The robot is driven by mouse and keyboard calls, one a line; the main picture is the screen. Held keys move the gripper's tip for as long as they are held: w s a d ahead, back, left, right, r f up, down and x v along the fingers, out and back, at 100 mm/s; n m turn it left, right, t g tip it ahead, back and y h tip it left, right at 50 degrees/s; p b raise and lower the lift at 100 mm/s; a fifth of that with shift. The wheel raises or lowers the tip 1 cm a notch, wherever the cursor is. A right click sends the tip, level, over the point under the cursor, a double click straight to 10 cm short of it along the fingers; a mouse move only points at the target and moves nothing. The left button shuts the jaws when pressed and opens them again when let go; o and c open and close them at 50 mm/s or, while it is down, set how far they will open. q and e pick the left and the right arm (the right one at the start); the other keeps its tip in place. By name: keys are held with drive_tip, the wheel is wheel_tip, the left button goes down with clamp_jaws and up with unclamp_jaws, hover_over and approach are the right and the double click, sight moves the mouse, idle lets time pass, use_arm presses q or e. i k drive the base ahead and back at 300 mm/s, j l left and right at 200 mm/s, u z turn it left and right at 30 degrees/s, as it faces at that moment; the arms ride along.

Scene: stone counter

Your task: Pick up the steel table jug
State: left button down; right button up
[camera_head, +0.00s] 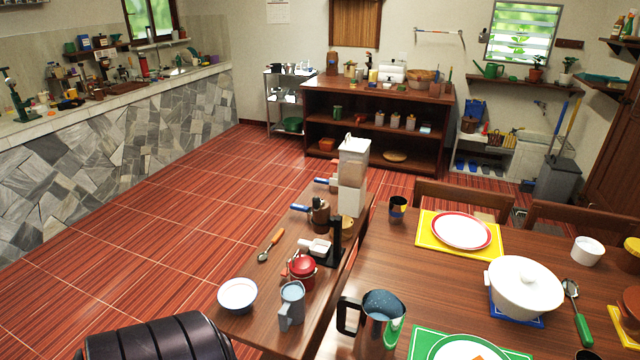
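A steel jug (381,325) with a black handle on its left side stands upright on the brown dining table (420,262), near the bottom middle of the head view. Neither of my grippers is in view, so nothing is seen touching the steel jug.
A green-rimmed plate on a green mat (425,341) lies right of the steel jug. A white tureen (524,288) stands farther right. A dark cup (397,210) and a red-rimmed plate (461,230) are behind. The bench (237,325) holds a white bowl (237,294) and a red pot (302,271).

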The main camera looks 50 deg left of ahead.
sight(377, 333)
drive_tip(key=u, duration=1.25)
drive_tip(key=l+z, duration=0.1)
drive_tip(key=z, duration=0.3)
drive_tip(key=l+z, duration=0.1)
drive_tip(key=z, duration=0.3)
drive_tip(key=l+z, duration=0.15)
drive_tip(key=z, duration=0.2)
drive_tip(key=u, duration=1.3)
